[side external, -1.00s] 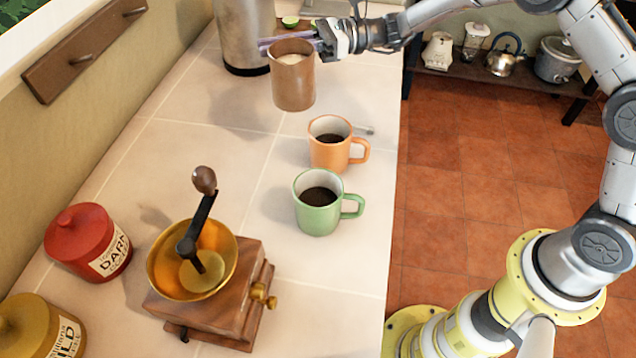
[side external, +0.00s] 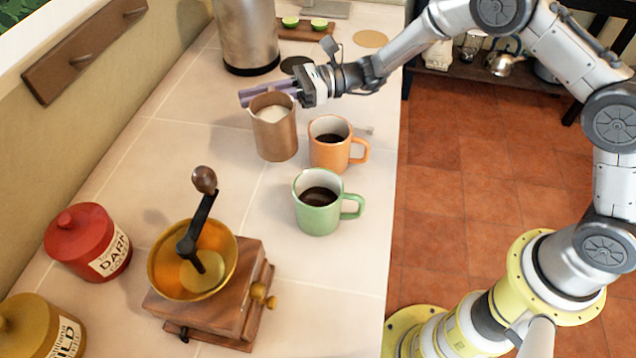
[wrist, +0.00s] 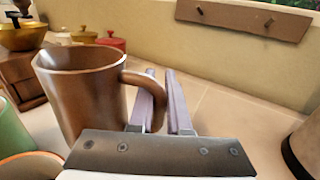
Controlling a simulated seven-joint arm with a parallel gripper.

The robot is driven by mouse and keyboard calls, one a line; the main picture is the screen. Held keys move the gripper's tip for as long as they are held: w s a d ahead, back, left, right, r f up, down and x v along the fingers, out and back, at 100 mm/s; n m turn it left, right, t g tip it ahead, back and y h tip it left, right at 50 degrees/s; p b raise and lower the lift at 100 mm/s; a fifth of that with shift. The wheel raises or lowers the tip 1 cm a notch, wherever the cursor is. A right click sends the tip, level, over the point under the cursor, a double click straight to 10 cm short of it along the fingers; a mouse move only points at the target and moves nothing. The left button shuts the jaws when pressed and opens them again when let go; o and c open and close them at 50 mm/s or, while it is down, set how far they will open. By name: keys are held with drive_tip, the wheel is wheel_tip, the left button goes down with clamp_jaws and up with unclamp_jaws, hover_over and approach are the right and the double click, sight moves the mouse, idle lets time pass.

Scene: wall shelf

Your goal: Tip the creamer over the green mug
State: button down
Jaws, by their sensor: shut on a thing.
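The creamer (side external: 275,138) is a brown metal cup with white liquid in it, seen upright left of the orange mug. My gripper (side external: 262,97) is shut on its handle; the wrist view shows the creamer (wrist: 85,98) with its handle between the two pale fingers (wrist: 168,100). Whether its base touches the counter is hard to tell. The green mug (side external: 318,215) stands upright on the counter, nearer the camera than the creamer and to its right, with dark coffee in it. Part of the green mug (wrist: 12,140) shows at the wrist view's left edge.
An orange mug (side external: 328,152) of coffee stands behind the green mug, close to the creamer. A coffee grinder (side external: 215,290) stands front left, with a red jar (side external: 80,240) and a yellow jar (side external: 35,325). A steel canister (side external: 247,40) stands behind. The counter's right edge is near the mugs.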

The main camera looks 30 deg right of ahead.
sight(276, 107)
drive_tip(key=shift+s+r, duration=0.1)
drive_tip(key=shift+r, duration=0.15)
drive_tip(key=shift+s+r+n+y, duration=0.4)
drive_tip(key=shift+s+r+n, duration=0.7)
drive_tip(key=shift+n, duration=0.4)
drive_tip(key=shift+s+r+n+y, duration=0.4)
drive_tip(key=shift+s+r+n, duration=0.5)
drive_tip(key=shift+s+n, duration=0.5)
drive_tip(key=shift+s+r+n+p, duration=0.5)
drive_tip(key=shift+s+r+n, duration=0.3)
drive_tip(key=shift+n, duration=0.2)
drive_tip(key=shift+s+n+y+p, duration=0.4)
drive_tip(key=shift+s+n+p, duration=0.15)
drive_tip(key=shift+n, duration=0.45)
drive_tip(key=shift+s+r+n+g+y+p, duration=0.3)
drive_tip(key=shift+s+r+n+p, duration=0.25)
drive_tip(key=shift+r+n, duration=0.35)
idle(2.0)
